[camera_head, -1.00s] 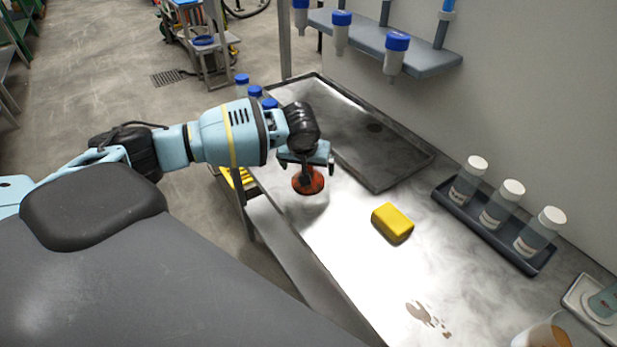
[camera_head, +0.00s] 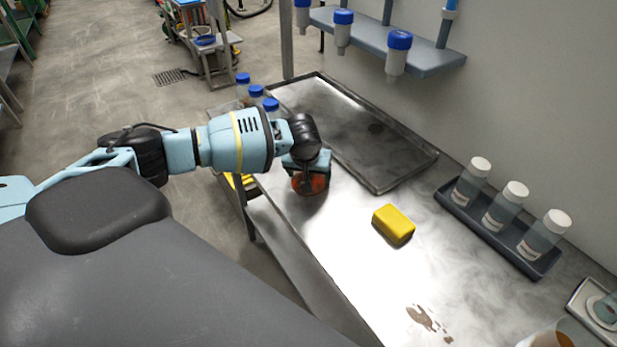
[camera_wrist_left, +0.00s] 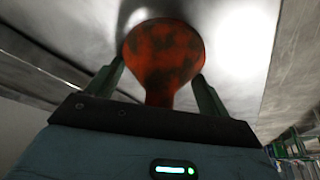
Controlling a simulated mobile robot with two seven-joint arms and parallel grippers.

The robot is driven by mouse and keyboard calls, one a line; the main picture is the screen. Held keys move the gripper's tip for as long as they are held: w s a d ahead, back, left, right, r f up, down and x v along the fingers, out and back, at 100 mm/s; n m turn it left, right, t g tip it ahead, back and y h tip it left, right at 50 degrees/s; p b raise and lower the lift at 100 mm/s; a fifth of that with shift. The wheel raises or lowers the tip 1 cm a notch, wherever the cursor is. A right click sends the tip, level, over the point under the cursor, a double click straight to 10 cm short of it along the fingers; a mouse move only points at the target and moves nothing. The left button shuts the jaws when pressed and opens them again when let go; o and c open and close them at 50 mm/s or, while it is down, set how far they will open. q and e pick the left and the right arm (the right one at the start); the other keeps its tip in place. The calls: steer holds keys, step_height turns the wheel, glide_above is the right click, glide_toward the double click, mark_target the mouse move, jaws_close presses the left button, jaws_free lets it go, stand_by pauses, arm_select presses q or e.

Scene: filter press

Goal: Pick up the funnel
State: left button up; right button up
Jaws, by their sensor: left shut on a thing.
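The funnel (camera_head: 310,184) is orange-red with dark blotches and is at the left edge of the metal table (camera_head: 340,250), partly hidden under my left gripper (camera_head: 308,172). In the left wrist view the funnel (camera_wrist_left: 163,55) shows its round wide part, with a narrower part between the two fingers of my left gripper (camera_wrist_left: 160,85). The fingers are shut on the funnel. I cannot tell whether it still touches the table. My right gripper is not in view.
A yellow block (camera_head: 393,225) lies on the table to the right of the funnel. A shallow dark tray (camera_head: 432,160) lies behind. A rack (camera_head: 480,232) holds white-capped bottles at right. Blue-capped bottles (camera_head: 256,91) stand behind my left arm. A brown stain marks the front.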

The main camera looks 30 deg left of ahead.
arm_select(q)
steer(key=shift+r, duration=0.55)
step_height(320, 180, up, 2)
steer(key=shift+r, duration=0.2)
steer(key=shift+s+a+r, duration=0.1)
steer(key=shift+s+r, duration=0.1)
steer(key=shift+s, duration=0.45)
steer(key=s+a+r+p, duration=0.1)
steer(key=s+p, duration=0.1)
steer(key=s, duration=1.2)
steer(key=shift+s+a, duration=0.35)
steer(key=shift+a, duration=0.05)
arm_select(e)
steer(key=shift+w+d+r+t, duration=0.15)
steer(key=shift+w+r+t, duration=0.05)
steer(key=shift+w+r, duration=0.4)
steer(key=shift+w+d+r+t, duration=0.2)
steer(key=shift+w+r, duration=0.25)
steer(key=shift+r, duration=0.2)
